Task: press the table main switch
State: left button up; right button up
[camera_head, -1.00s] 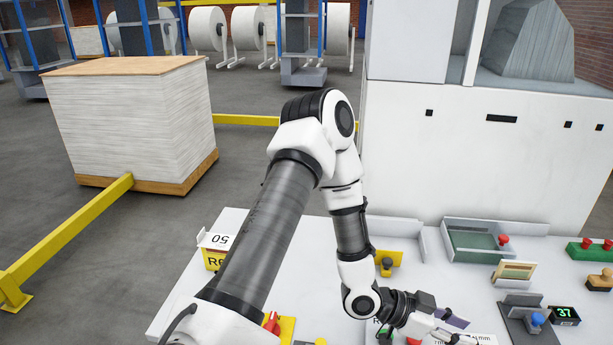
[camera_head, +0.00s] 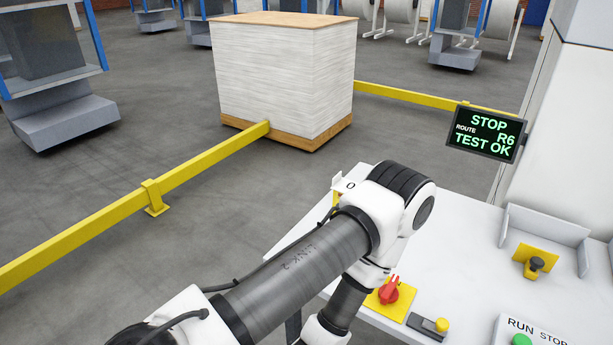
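A red rotary switch (camera_head: 389,291) on a yellow plate (camera_head: 393,313) sits near the front left of the white table (camera_head: 456,238); it looks like the main switch. My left arm comes in from the lower left, bends at the elbow just left of the switch and drops out of the bottom edge. My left gripper is out of view below the picture. My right arm and gripper are not in view.
A green button (camera_head: 521,340) stands by a RUN STOP label. A black knob (camera_head: 536,264) is on a yellow bracket. A display (camera_head: 487,132) reads STOP, ROUTE R6, TEST OK. A yellow rail (camera_head: 105,222) crosses the floor.

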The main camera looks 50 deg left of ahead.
aim_at(388, 293)
jog(key=i+j+u, duration=0.55)
jog(key=k+u, duration=0.45)
jog(key=k, duration=0.1)
